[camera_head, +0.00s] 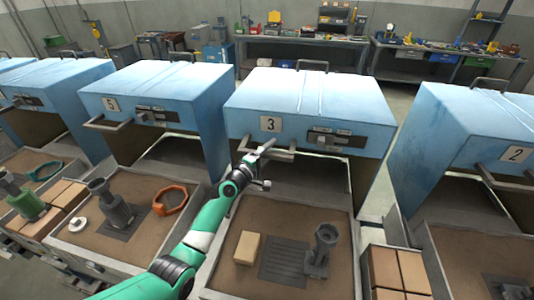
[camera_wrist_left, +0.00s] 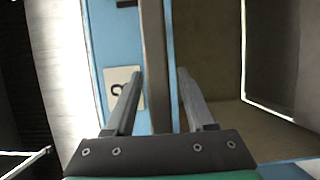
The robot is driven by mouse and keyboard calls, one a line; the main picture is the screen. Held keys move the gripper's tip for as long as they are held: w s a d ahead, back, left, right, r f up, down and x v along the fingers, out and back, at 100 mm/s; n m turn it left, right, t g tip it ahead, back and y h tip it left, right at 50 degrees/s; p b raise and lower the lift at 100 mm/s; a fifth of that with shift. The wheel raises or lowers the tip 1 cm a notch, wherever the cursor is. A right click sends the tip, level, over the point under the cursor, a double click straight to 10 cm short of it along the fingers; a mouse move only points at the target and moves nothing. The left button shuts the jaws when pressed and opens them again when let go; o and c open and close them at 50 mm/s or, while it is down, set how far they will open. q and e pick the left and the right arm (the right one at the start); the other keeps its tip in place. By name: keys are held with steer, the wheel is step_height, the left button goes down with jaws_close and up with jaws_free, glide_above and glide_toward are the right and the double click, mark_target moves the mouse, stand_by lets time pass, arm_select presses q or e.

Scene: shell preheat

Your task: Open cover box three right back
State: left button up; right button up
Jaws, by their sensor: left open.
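Box three (camera_head: 310,98) is a blue cover with a "3" label on its front, standing over a brown tray in the head view. A grey bar handle (camera_head: 285,155) runs along its front lower edge, left of centre. My left gripper (camera_head: 265,150) is at this handle. In the left wrist view my left gripper (camera_wrist_left: 160,70) is open, with the grey handle bar (camera_wrist_left: 154,40) between its fingers. The "3" label (camera_wrist_left: 122,88) shows beside the left finger. Another handle (camera_head: 312,64) stands at the cover's top back. My right gripper is not in view.
Box five (camera_head: 150,90) stands to the left and box two (camera_head: 480,120) to the right. The tray (camera_head: 225,270) under box three holds a tan block (camera_head: 247,247) and a grey fixture (camera_head: 322,250). Tan boxes (camera_head: 398,272) stand at its right. Workbenches line the back wall.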

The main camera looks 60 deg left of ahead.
arm_select(q)
steer(key=shift+s+d+r+p, duration=0.1)
steer(key=shift+s+p, duration=0.2)
steer(key=shift+s, duration=0.05)
steer(key=p+v, duration=0.3)
steer(key=v, duration=0.7)
steer(key=shift+s+d, duration=0.15)
steer(key=shift+s, duration=0.25)
